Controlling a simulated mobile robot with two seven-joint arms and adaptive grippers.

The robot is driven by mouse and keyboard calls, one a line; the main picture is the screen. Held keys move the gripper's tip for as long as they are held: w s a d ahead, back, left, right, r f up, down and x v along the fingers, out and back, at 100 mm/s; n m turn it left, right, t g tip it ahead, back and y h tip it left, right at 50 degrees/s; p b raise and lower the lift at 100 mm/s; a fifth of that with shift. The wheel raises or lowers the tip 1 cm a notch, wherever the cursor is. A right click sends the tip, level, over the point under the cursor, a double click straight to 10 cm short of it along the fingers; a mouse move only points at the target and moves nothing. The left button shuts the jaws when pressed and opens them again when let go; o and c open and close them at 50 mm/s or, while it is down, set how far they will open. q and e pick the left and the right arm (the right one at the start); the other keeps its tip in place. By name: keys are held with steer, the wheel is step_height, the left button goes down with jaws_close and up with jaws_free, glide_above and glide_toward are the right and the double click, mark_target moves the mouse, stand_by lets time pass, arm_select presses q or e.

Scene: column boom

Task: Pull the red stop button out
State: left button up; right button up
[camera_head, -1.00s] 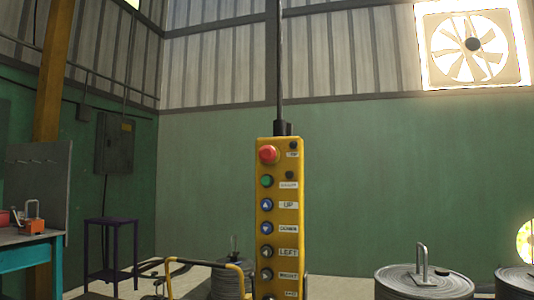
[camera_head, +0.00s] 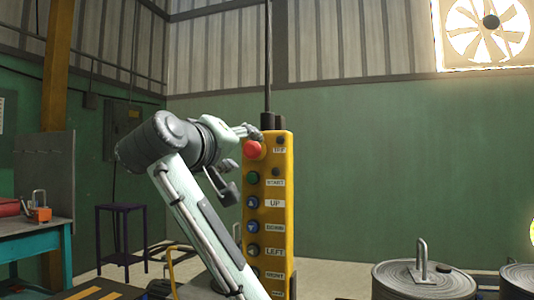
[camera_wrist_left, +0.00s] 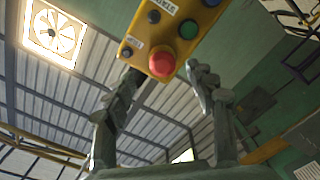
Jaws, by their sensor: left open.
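The red stop button (camera_head: 252,150) is a round mushroom head near the top of the yellow control box (camera_head: 284,215), which hangs upright from a cable. It also shows in the left wrist view, where the red button (camera_wrist_left: 162,63) appears beyond and between the two fingers. My left gripper (camera_head: 250,132) comes in from the left beside the top of the box, close to the button. In the left wrist view the left gripper (camera_wrist_left: 163,88) is open, with nothing between its fingers. I cannot tell whether a finger touches the button. My right gripper is not in view.
Below the red button are a green button (camera_head: 252,178) and several labelled buttons. A teal workbench (camera_head: 40,240) and a dark stool (camera_head: 121,208) stand at the left. The space right of the box is open.

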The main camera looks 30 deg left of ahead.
mark_target(252, 151)
arm_select(q)
steer(key=shift+w+a, duration=0.2)
steer(key=shift+w, duration=0.1)
steer(key=p+x, duration=0.1)
steer(key=x, duration=0.5)
steer(key=shift+w+a, duration=0.2)
steer(key=shift+w, duration=0.05)
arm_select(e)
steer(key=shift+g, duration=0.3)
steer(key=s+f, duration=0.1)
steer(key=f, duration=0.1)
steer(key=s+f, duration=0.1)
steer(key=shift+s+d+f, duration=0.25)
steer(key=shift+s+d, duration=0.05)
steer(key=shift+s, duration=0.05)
arm_select(q)
steer(key=shift+c, duration=0.6)
jaws_close()
